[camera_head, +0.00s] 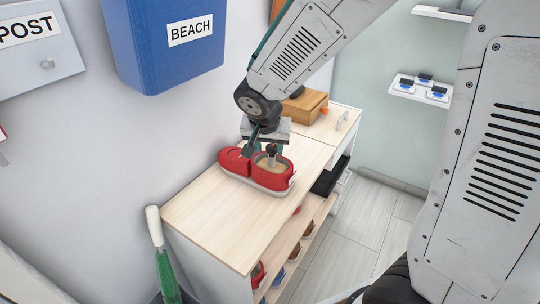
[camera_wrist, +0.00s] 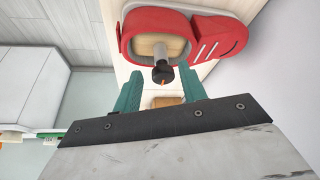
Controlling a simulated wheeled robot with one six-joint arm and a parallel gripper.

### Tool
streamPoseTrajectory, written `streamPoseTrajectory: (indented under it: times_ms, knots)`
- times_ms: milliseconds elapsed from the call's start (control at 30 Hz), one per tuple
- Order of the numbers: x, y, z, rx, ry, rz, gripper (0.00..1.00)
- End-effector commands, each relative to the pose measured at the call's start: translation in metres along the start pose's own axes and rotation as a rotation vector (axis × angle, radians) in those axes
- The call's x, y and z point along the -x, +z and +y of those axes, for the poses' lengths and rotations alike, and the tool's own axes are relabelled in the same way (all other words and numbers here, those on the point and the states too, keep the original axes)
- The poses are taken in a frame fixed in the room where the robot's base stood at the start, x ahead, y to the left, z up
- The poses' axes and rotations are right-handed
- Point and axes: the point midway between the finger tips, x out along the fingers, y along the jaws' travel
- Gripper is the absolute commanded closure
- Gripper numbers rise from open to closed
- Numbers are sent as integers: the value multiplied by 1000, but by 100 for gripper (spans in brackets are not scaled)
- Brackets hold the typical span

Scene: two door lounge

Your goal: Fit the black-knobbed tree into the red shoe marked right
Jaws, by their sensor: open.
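A red shoe (camera_head: 236,160) with a pale sole stands on the wooden bench top; it also shows in the wrist view (camera_wrist: 222,38). A pale wooden shoe tree (camera_wrist: 158,46) sits in the shoe's opening, with its black knob (camera_wrist: 162,72) standing out of it. The knob also shows in the head view (camera_head: 271,151). My gripper (camera_head: 266,147) is at the shoe's opening. In the wrist view my gripper (camera_wrist: 160,84) has its teal fingers apart on either side of the knob, with visible gaps. A small pale mark on the shoe is too small to read.
The bench (camera_head: 200,207) has bare top in front of the shoe. A wooden box (camera_head: 305,106) stands at its far end. Several shoes sit on the rack below. A blue BEACH bin (camera_head: 165,50) hangs on the wall. A green-and-white handled thing (camera_head: 160,245) stands beside the bench.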

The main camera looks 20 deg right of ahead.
Motion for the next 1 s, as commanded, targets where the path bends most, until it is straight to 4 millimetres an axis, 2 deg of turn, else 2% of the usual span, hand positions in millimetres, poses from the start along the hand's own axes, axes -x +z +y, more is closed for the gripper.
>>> streamPoseTrajectory:
  times_ms: [33,200,467,567,667,767,900,1000]
  knots:
    - [11,-1,-1,1,-4,4,58]
    - [36,0,-1,1,-2,2,58]
    - [48,0,1,1,1,0,58]
    - [56,0,11,13,7,-6,58]
    - [77,3,38,52,21,-24,58]
    - [106,17,78,122,31,-67,58]
    - [144,52,130,251,10,-152,58]
    - [165,81,156,349,-31,-205,58]
